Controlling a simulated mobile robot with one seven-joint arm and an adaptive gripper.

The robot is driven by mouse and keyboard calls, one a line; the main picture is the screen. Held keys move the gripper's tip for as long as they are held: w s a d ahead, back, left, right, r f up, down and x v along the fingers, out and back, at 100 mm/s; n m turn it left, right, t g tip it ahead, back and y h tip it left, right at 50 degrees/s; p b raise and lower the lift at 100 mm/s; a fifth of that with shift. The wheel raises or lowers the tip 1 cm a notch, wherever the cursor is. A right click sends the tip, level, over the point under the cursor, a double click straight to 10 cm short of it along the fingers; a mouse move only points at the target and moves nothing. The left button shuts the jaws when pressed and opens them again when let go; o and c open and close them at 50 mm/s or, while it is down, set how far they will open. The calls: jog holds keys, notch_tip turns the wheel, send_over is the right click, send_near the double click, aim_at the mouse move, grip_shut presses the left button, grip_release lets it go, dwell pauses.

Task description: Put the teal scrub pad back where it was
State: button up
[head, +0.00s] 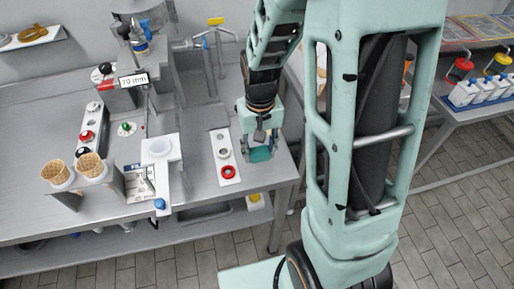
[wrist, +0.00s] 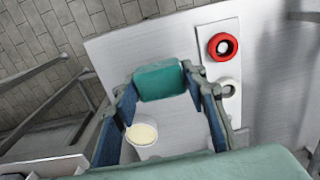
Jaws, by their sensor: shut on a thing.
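The teal scrub pad (wrist: 160,82) is held between the fingertips of my gripper (wrist: 162,85). My gripper (head: 261,147) shows in the head view over the right end of the metal table, with the pad (head: 260,155) at its tips. The pad is just right of a white plate (head: 223,149). In the wrist view that plate (wrist: 231,105) carries a red ring (wrist: 222,46) and a grey ring. I cannot tell whether the pad touches the table.
A round cream-topped container (wrist: 142,133) shows between my fingers, below the pad in the wrist view. A white stand (head: 160,150) and two cones (head: 73,168) in a metal holder stand further left. The table's right edge is close to my gripper.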

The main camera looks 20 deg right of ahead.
aim_at(261, 155)
jog(key=shift+w+d+f, duration=0.2)
jog(key=shift+w+f, duration=0.05)
jog(key=shift+f, duration=0.2)
jog(key=f+b, duration=0.2)
jog(key=f, duration=0.1)
jog(key=shift+w+d+b, duration=0.2)
jog(key=shift+w+b, duration=0.1)
jog(key=shift+f, duration=0.3)
jog(key=shift+f+b, duration=0.2)
jog(key=shift+b, duration=0.2)
jog(key=o, duration=1)
jog(key=shift+r, duration=0.15)
